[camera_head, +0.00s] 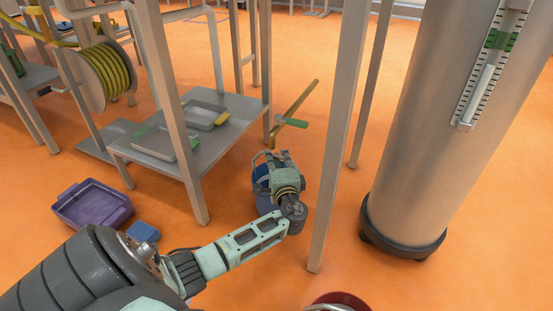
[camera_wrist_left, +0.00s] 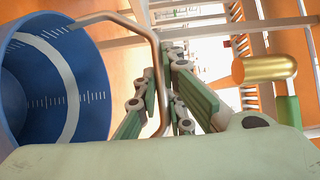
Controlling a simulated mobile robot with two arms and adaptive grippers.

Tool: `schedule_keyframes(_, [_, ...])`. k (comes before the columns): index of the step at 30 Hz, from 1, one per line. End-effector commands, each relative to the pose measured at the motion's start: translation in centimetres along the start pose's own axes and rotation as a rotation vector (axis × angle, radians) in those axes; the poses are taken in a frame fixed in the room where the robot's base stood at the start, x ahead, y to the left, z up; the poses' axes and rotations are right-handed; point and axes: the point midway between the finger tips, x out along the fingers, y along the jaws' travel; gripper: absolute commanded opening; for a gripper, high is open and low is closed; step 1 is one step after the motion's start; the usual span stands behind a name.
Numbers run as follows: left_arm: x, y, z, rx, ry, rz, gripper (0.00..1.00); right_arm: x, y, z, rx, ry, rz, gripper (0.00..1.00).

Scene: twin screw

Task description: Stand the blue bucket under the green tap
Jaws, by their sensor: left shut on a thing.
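The blue bucket (camera_head: 264,204) is partly hidden behind my left gripper (camera_head: 273,160) in the head view. In the left wrist view the bucket (camera_wrist_left: 62,85) is tilted in the picture at the left, with a pale inner band and scale marks. Its copper-coloured handle (camera_wrist_left: 153,50) passes between the fingers of my left gripper (camera_wrist_left: 170,80), which is shut on it. The green tap (camera_head: 292,122), a brass pipe with a green lever, is just beyond the gripper. A brass end (camera_wrist_left: 265,69) and green part (camera_wrist_left: 289,110) show right in the wrist view. My right gripper is out of view.
A grey metal rack (camera_head: 160,150) with trays stands left of the bucket. A purple crate (camera_head: 92,205) and small blue box (camera_head: 142,232) lie on the orange floor. A post (camera_head: 340,150) and large cylindrical tank (camera_head: 440,120) stand right. A red round rim (camera_head: 342,299) shows at the bottom.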

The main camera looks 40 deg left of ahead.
Motion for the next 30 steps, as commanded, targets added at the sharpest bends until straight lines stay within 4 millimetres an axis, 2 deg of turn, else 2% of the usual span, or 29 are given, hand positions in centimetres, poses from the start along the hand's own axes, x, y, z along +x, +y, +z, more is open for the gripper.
schedule_keyframes(5, [0.0, 0.3, 0.0, -0.001, 0.0, -0.002, 0.0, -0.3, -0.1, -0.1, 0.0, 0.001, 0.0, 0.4])
schedule_keyframes(6, [0.0, 0.2, 0.0, 0.0, 0.0, 0.0, 0.11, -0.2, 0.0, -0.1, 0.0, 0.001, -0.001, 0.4])
schedule_keyframes(12, [0.0, 0.3, 0.0, 0.0, 0.0, 0.0, 0.28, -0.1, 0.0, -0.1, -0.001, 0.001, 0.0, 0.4])
schedule_keyframes(23, [-0.1, -0.3, 0.0, 0.0, 0.001, 0.001, 0.28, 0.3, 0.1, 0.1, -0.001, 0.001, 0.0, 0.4])
schedule_keyframes(30, [-4.0, -0.4, -0.1, 0.0, 0.002, 0.005, 0.28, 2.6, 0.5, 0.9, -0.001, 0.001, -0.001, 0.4])
